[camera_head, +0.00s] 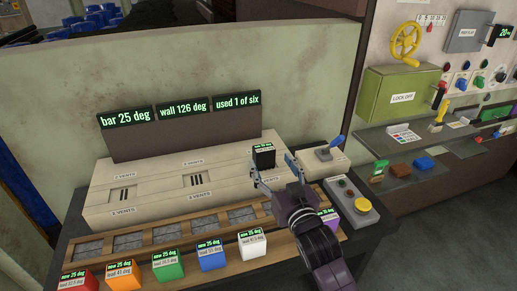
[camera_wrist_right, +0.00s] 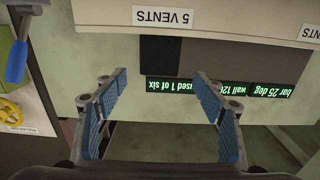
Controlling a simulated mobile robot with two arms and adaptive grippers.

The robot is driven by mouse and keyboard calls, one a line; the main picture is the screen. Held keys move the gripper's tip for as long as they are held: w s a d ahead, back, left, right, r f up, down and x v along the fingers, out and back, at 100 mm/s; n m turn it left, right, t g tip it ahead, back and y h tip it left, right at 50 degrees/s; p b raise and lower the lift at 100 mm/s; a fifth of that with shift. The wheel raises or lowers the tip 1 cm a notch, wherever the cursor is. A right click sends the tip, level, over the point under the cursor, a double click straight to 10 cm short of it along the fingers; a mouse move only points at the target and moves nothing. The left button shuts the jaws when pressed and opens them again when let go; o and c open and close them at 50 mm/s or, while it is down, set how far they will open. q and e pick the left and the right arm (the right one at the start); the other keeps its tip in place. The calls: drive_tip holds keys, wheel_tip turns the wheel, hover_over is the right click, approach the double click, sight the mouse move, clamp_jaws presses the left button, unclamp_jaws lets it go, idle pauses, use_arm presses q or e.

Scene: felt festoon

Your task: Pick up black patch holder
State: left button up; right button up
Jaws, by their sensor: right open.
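The black patch holder (camera_head: 263,157) is a small black block with a green-lit label on top. It stands upright at the right end of the cream vent bench (camera_head: 140,205). My right gripper (camera_head: 273,171) is open, with one finger towards each side of the holder in the head view; I cannot tell how much gap is left. Its blue-padded fingers (camera_wrist_right: 160,88) are wide apart in the wrist view, with nothing gripped between them. My left gripper is not in view.
Red (camera_head: 78,281), orange (camera_head: 120,274), green (camera_head: 168,265), blue (camera_head: 211,256) and white (camera_head: 252,244) holders line the front edge, with a purple one (camera_head: 328,219) partly behind my arm. A blue-handled lever (camera_head: 335,143) and a button box (camera_head: 351,205) stand close on the right.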

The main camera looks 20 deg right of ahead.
sight(266, 152)
drive_tip(key=shift+w, duration=0.5)
drive_tip(key=shift+w+r, duration=0.15)
drive_tip(key=shift+w, duration=0.15)
drive_tip(key=shift+w+r+p, duration=0.3)
drive_tip(key=shift+w+p, duration=0.1)
drive_tip(key=shift+w, duration=0.1)
drive_tip(key=w, duration=0.3)
drive_tip(key=shift+w+f+p, duration=0.15)
drive_tip(key=shift+w+p, duration=0.25)
drive_tip(key=shift+w, duration=0.3)
drive_tip(key=shift+a, duration=0.1)
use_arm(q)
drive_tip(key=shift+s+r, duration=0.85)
use_arm(e)
drive_tip(key=shift+w, duration=0.1)
drive_tip(key=c, duration=1.4)
